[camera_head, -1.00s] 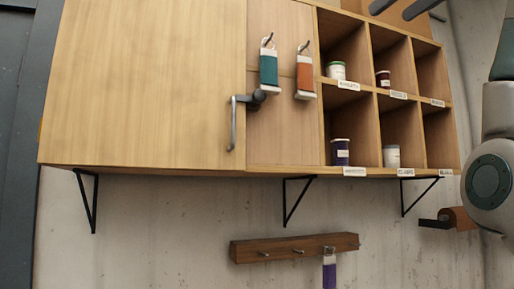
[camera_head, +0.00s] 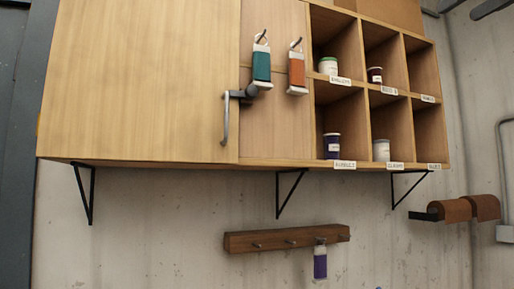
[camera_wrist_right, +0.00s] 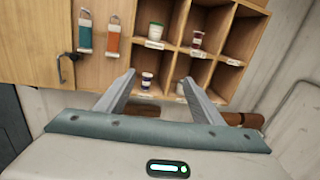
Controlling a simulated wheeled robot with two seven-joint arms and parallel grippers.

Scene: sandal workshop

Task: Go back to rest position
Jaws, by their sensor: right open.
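My right gripper (camera_wrist_right: 159,76) is open in the right wrist view, its two fingers apart with nothing between them. It points toward the wall shelf from some distance. My left gripper is not in view.
A wooden wall cabinet (camera_head: 140,80) with a handle (camera_head: 226,120) joins open cubbies holding a purple-labelled jar (camera_head: 332,148) and other jars. A teal tag (camera_head: 261,67) and an orange tag (camera_head: 297,72) hang on hooks. Below, a peg rail (camera_head: 270,240) holds a purple tag (camera_head: 320,264). Brown rolls (camera_head: 455,210) project at right.

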